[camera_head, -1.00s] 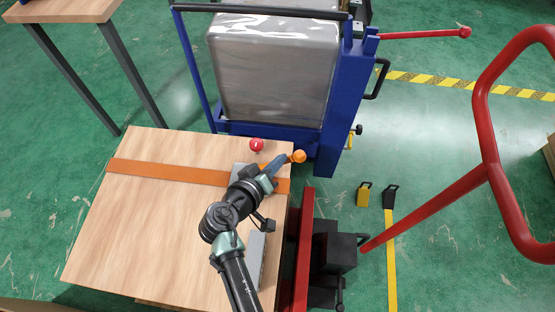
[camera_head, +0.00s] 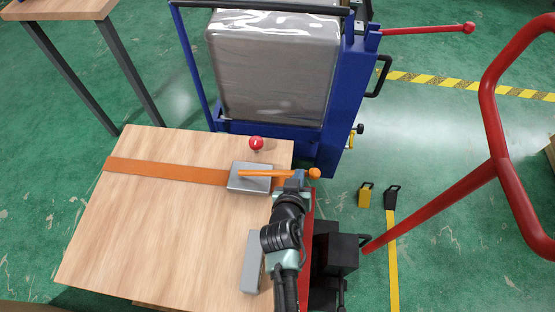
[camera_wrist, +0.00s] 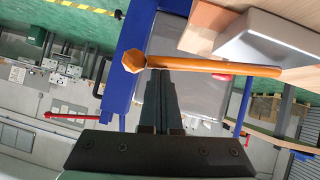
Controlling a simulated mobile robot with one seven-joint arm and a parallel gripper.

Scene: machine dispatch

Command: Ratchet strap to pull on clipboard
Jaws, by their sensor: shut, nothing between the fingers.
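An orange strap (camera_head: 165,170) lies across the wooden top (camera_head: 150,225). It meets a grey ratchet body (camera_head: 250,186) near the right edge. The ratchet's orange handle (camera_head: 262,173) points right, its knob (camera_head: 315,173) past the wooden edge. My gripper (camera_head: 297,180) is shut and empty at the handle, near the knob. In the wrist view the handle (camera_wrist: 215,65) crosses just beyond my fingertips (camera_wrist: 164,75); I cannot tell whether they touch. The grey body (camera_wrist: 275,38) shows at upper right there. I cannot make out a clipboard.
A red knob (camera_head: 256,143) stands behind the strap. A grey box (camera_head: 252,262) lies on the wooden top beside my arm. A blue frame (camera_head: 340,110) with a wrapped load (camera_head: 270,70) stands behind. A red tubular handle (camera_head: 430,205) rises at right.

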